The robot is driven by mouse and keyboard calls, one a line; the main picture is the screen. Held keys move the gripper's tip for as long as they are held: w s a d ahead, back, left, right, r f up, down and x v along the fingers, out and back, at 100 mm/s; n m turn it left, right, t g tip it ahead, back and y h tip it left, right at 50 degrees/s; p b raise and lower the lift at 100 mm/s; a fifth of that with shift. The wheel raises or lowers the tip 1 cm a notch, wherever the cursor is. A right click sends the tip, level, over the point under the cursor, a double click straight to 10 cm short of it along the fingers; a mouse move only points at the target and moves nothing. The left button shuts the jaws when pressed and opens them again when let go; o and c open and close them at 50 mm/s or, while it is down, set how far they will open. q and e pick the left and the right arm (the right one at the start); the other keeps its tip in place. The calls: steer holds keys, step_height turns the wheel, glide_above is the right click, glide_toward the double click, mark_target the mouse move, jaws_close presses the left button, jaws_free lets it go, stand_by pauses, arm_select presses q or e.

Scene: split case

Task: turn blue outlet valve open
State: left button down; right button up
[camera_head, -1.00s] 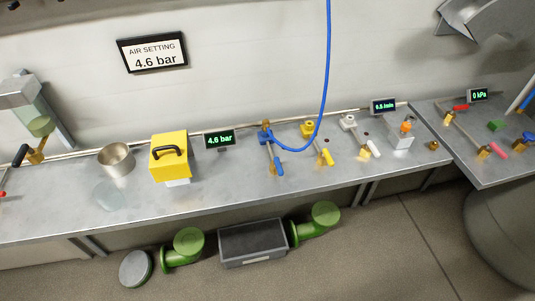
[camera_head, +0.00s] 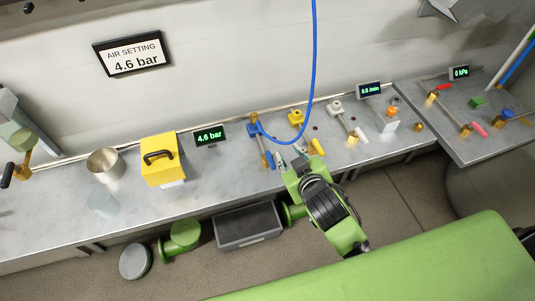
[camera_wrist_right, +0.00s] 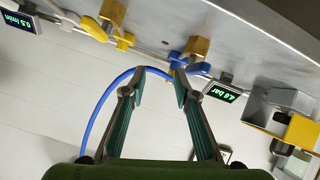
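The blue outlet valve has a blue lever (camera_head: 269,159) in front of a blue fitting (camera_head: 253,131) on the bench. In the right wrist view its brass body (camera_wrist_right: 197,47) and some blue parts show just beyond the fingertips. My right gripper (camera_head: 289,157) is just right of the lever, over the bench, with its fingers apart. In the wrist view the right gripper (camera_wrist_right: 160,72) is open with nothing between its pads; one fingertip overlaps the blue parts, and I cannot tell whether it touches them. My left gripper is not in view.
A blue hose (camera_head: 313,60) hangs down and loops to the blue fitting. A yellow valve lever (camera_head: 317,147) stands close on the right. A 4.6 bar display (camera_head: 209,136), a yellow box (camera_head: 162,160) and a metal cup (camera_head: 105,163) are on the left.

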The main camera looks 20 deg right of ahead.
steer(key=w+a+r+n+t+y, duration=0.4)
steer(key=a+r, duration=0.2)
steer(key=r, duration=0.5)
steer(key=w+a+r+n+t+y, duration=0.3)
steer(key=w+a+r, duration=0.15)
steer(key=r, duration=0.75)
steer(key=s+a+r+n+g+y, duration=0.45)
steer(key=a+n+g+y, duration=0.25)
steer(key=a+n, duration=0.25)
steer(key=s+a+r+n+g+y, duration=0.3)
steer(key=s+a+n+g+y, duration=0.4)
steer(key=n, duration=0.4)
steer(key=n+g+h+p, duration=0.1)
steer(key=n+g+h, duration=0.45)
steer(key=h, duration=1.55)
glide_toward(272, 161)
steer(key=f+p, duration=0.1)
steer(key=f, duration=0.2)
steer(key=f+p, duration=0.2)
steer(key=f, duration=0.2)
steer(key=shift+s, duration=0.25)
steer(key=shift+f, duration=0.7)
